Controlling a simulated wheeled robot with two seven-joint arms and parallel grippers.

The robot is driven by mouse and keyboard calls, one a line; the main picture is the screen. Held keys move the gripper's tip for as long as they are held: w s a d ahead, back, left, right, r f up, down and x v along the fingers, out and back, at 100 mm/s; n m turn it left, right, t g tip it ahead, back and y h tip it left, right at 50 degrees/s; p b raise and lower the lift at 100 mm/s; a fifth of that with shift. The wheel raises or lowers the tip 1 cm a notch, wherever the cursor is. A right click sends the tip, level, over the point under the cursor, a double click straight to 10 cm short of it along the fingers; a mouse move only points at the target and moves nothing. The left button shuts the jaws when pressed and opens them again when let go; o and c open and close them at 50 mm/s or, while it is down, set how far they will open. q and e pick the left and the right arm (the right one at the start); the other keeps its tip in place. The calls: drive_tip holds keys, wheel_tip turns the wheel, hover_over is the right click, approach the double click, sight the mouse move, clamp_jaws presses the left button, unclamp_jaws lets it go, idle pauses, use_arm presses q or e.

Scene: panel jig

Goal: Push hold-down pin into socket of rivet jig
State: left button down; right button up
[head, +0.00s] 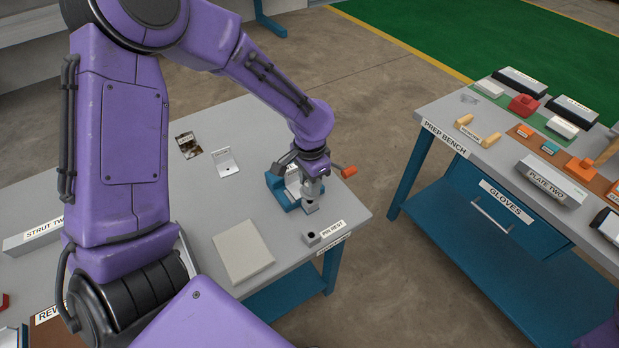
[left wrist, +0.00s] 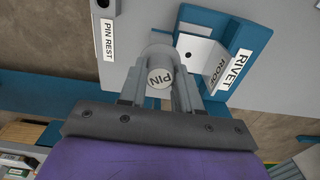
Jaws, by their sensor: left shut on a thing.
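My left gripper (head: 312,188) points down at the front right of the blue rivet jig (head: 277,189). The pin is over a light grey round part beside the blue jig base (left wrist: 245,38). A grey block (head: 311,208) is directly below the gripper in the head view. The pin's lower end and the socket mouth are hidden, so I cannot tell how deep it sits. A white roof panel (left wrist: 199,50) is in the jig. My right gripper is out of view.
The pin rest (head: 313,239), a small grey block with a dark hole, is near the table's front right edge. A beige pad (head: 243,251) and a white bracket (head: 226,163) lie on the table. An orange handle (head: 349,171) sticks out beside the gripper. The prep bench (head: 480,150) stands right.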

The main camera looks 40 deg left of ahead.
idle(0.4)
use_arm(q)
drive_tip(key=shift+p, duration=0.5)
idle(0.3)
drive_tip(key=shift+p, duration=0.5)
drive_tip(key=shift+p, duration=0.45)
drive_tip(key=shift+f+b, duration=0.8)
drive_tip(key=shift+f, duration=1.15)
